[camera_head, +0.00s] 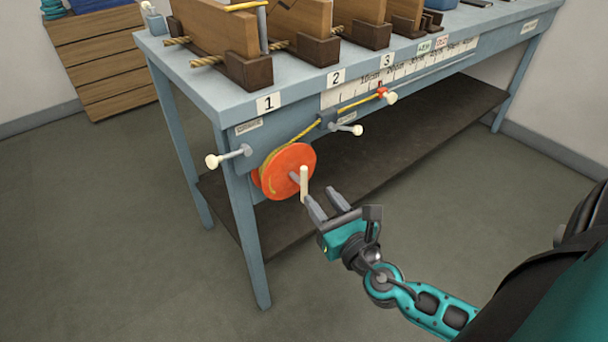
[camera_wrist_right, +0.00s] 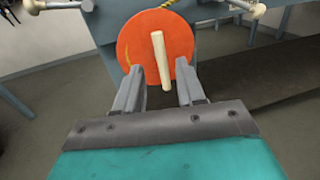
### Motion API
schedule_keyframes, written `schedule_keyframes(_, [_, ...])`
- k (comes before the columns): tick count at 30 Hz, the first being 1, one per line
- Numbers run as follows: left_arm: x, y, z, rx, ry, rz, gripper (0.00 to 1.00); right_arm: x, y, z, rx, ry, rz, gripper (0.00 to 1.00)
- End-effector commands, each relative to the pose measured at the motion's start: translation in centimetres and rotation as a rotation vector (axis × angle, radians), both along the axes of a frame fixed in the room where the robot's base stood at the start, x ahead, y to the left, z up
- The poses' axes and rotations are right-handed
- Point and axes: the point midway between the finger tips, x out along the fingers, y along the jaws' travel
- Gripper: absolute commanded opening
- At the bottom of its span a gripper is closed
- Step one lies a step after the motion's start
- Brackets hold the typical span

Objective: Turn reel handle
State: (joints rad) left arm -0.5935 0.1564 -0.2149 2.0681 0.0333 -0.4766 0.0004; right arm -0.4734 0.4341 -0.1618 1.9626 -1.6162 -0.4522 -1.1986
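The orange reel (camera_head: 284,172) is mounted on the front of the blue-grey bench, below label 1, with yellow rope running from it up to the right. Its cream handle (camera_head: 304,183) sticks out from the reel face on a grey crank. My right gripper (camera_head: 323,204) is open just in front of the handle's lower end. In the right wrist view the reel (camera_wrist_right: 150,40) lies ahead, and the handle (camera_wrist_right: 161,60) stands slightly tilted between the two open fingers (camera_wrist_right: 160,88), with space on both sides. My left gripper is not in view.
White-knobbed pegs (camera_head: 228,157) and (camera_head: 347,129) stick out of the bench front near the reel. A red marker (camera_head: 382,92) sits on the rope by a ruler scale (camera_head: 420,68). Wooden blocks (camera_head: 215,28) stand on the bench top (camera_head: 215,92). The floor in front is clear.

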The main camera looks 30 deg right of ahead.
Motion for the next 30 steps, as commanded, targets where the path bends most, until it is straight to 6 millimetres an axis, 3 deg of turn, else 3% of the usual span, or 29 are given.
schedule_keyframes(6, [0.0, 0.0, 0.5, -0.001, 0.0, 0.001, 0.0, 4.1, -0.5, 0.2, 0.003, -0.003, -0.001, 0.39])
schedule_keyframes(13, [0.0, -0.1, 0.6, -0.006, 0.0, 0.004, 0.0, 7.2, -0.8, 0.1, 0.003, -0.001, 0.0, 0.39])
schedule_keyframes(27, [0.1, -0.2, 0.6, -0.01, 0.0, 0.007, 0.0, 8.3, -1.0, 0.0, 0.002, 0.001, 0.001, 0.39])
schedule_keyframes(30, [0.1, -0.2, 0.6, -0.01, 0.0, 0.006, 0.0, 8.3, -1.0, 0.0, 0.002, 0.001, 0.001, 0.3])
